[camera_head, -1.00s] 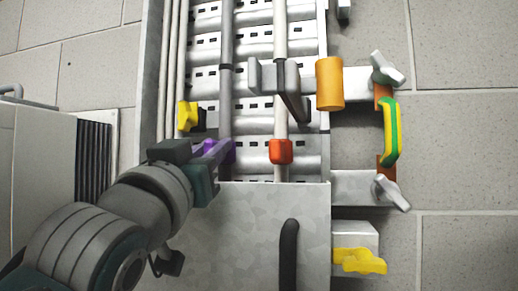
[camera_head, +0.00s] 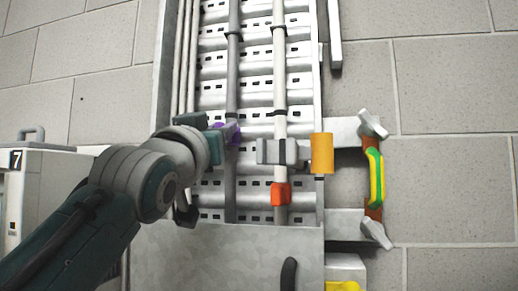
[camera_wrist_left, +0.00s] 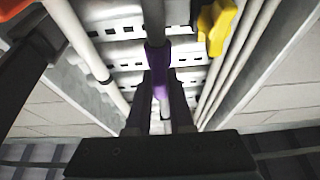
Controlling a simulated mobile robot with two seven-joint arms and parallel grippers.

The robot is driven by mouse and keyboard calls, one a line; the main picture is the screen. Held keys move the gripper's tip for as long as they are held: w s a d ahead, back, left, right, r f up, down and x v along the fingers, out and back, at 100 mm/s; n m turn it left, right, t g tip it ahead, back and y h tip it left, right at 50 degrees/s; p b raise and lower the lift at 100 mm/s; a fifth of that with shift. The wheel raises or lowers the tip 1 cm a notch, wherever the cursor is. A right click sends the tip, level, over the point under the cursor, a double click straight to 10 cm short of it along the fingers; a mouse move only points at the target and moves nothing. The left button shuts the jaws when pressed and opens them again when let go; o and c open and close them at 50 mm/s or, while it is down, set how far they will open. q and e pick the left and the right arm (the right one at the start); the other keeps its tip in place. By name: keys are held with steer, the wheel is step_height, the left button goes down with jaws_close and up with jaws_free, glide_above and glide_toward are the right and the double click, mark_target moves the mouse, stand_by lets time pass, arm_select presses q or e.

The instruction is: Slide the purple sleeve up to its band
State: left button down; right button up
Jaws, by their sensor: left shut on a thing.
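The purple sleeve (camera_head: 232,134) is around the upright grey rod (camera_head: 231,80) in the head view. My left gripper (camera_head: 222,138) reaches it from the left and is shut on it. The left wrist view shows the sleeve (camera_wrist_left: 157,62) between the two dark fingers (camera_wrist_left: 158,112). The fingers hide part of it. A darker ring (camera_head: 233,38) shows on the same rod, well above the sleeve and apart from it; I cannot tell for sure that it is the band.
A white pipe (camera_head: 280,90) with a red sleeve (camera_head: 280,193) runs to the right. A grey block (camera_head: 285,151) and an orange cylinder (camera_head: 322,153) stand beside it. A yellow part (camera_wrist_left: 215,25) is near the rod in the wrist view. The rod is clear above the sleeve.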

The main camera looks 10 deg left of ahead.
arm_select(q)
step_height(320, 180, up, 2)
arm_select(e)
steer(key=shift+w+r, duration=0.1)
steer(key=shift+r, duration=0.45)
arm_select(q)
steer(key=c, duration=0.8)
jaws_free()
steer(key=shift+f, duration=0.15)
arm_select(e)
steer(key=shift+f, duration=0.1)
arm_select(q)
steer(key=shift+s+f, duration=0.15)
steer(key=shift+s, duration=0.1)
steer(key=b+v, duration=0.7)
steer(key=v, duration=0.2)
steer(key=shift+s, duration=0.2)
arm_select(e)
step_height(320, 180, down, 7)
